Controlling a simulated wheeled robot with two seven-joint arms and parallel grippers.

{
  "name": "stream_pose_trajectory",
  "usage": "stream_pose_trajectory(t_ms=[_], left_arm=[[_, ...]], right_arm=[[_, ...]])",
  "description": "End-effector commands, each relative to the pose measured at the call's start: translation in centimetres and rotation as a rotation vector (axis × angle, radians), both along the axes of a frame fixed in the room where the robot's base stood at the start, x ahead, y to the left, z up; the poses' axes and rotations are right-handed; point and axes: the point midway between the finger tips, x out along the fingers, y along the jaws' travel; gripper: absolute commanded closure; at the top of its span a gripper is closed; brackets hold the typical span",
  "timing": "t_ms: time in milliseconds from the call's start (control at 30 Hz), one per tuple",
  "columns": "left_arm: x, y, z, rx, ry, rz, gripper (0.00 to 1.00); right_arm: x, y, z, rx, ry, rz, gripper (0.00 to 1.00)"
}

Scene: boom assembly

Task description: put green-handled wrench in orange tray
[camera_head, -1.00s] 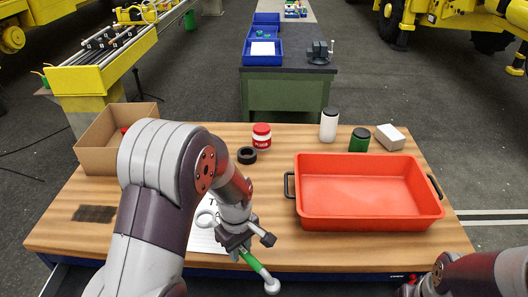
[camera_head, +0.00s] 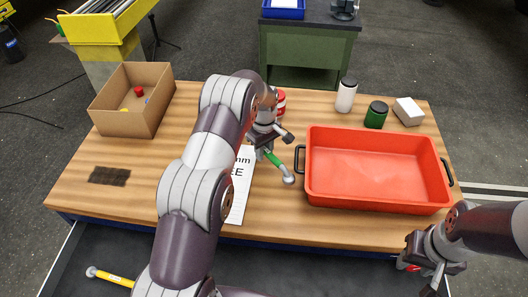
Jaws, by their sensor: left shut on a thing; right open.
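The green-handled wrench (camera_head: 275,162) is held in my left gripper (camera_head: 266,151), which is shut on its green handle. Its silver end points down and to the right, close to the left handle of the orange tray (camera_head: 378,205). The orange tray is empty and sits on the right half of the wooden table. My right gripper (camera_head: 428,279) is open and empty at the lower right, in front of the table's edge.
A cardboard box (camera_head: 130,122) with small items stands at the back left. A red jar (camera_head: 280,102), white bottle (camera_head: 346,95), green jar (camera_head: 376,115) and white box (camera_head: 409,111) stand behind the tray. A printed sheet (camera_head: 238,203) lies centrally. A yellow-handled tool (camera_head: 115,279) lies in the open drawer.

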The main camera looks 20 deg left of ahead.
Motion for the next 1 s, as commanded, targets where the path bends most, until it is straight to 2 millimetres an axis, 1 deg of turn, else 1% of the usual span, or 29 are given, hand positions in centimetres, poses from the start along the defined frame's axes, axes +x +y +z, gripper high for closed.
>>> stream_pose_trajectory(t_ms=[33,100,200,367,400,467,500,733,833,933,1000], left_arm=[[-0.1,0.0,-0.3,0.000,0.007,0.000,1.00],[-0.1,0.0,-1.5,-0.001,0.006,0.000,1.00],[-0.1,0.0,-2.7,0.000,0.002,0.000,1.00],[-0.1,0.0,-3.0,0.000,0.001,0.000,1.00],[-0.1,0.0,-3.1,0.000,0.004,0.000,0.69],[-0.1,0.0,-3.0,0.000,0.004,0.000,0.50],[-0.1,0.0,-3.0,0.000,0.004,0.000,0.47],[-0.1,0.0,-3.0,-0.001,0.003,0.000,0.47],[0.0,0.0,-2.5,0.000,0.000,0.000,0.47],[0.0,0.0,-0.8,0.000,-0.002,0.000,0.47],[0.1,0.0,1.1,0.001,-0.005,0.000,0.47]], right_arm=[[0.0,0.0,1.3,0.000,-0.001,0.000,0.57],[0.0,0.0,2.1,0.000,-0.001,0.000,0.57],[0.0,0.0,2.3,0.000,-0.001,0.000,0.57],[0.0,0.0,2.0,0.000,-0.001,0.000,0.57],[0.0,0.0,2.0,0.000,-0.001,0.000,0.57],[0.0,0.0,2.0,0.000,-0.001,0.000,0.57],[0.0,0.0,2.0,0.000,-0.001,0.000,0.57],[0.0,0.0,2.0,0.000,-0.001,0.000,0.57],[0.0,0.0,1.4,0.000,-0.001,0.000,0.57],[0.0,0.0,0.2,0.000,-0.001,0.000,0.57],[0.0,0.0,-0.8,0.000,-0.001,0.000,0.57]])
